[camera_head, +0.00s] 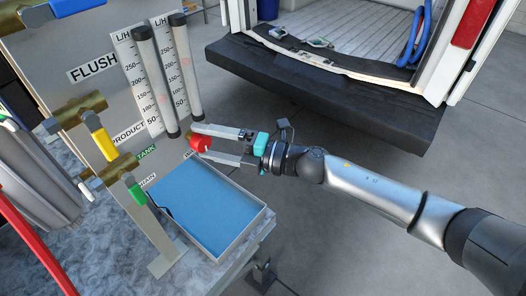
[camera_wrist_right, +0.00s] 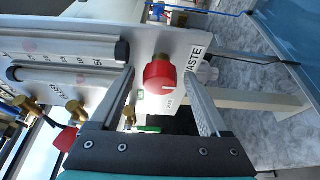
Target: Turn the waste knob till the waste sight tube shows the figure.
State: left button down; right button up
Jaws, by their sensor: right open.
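The red waste knob (camera_head: 201,143) sits low on the grey panel, below the sight tubes. It shows with a white mark in the right wrist view (camera_wrist_right: 159,75), beside the label "WASTE" (camera_wrist_right: 193,60). My right gripper (camera_head: 193,143) is open, its fingers on either side of the knob; in its wrist view (camera_wrist_right: 160,80) gaps show between the knob and both fingers. Two sight tubes with L/H scales stand on the panel: a left one (camera_head: 155,80) and a right one (camera_head: 186,68), the nearer to the knob. Their readings are too small to tell. My left gripper is not in view.
A blue-lined tray (camera_head: 205,205) lies below the panel on a mottled bench (camera_head: 95,255). Valves with yellow (camera_head: 105,144) and green (camera_head: 137,193) handles stick out left of the knob. An open van (camera_head: 330,85) stands behind, with grey floor between.

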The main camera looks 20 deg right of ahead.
jog(key=b+v, duration=0.4)
jog(key=v, duration=1)
jog(key=shift+w, duration=0.1)
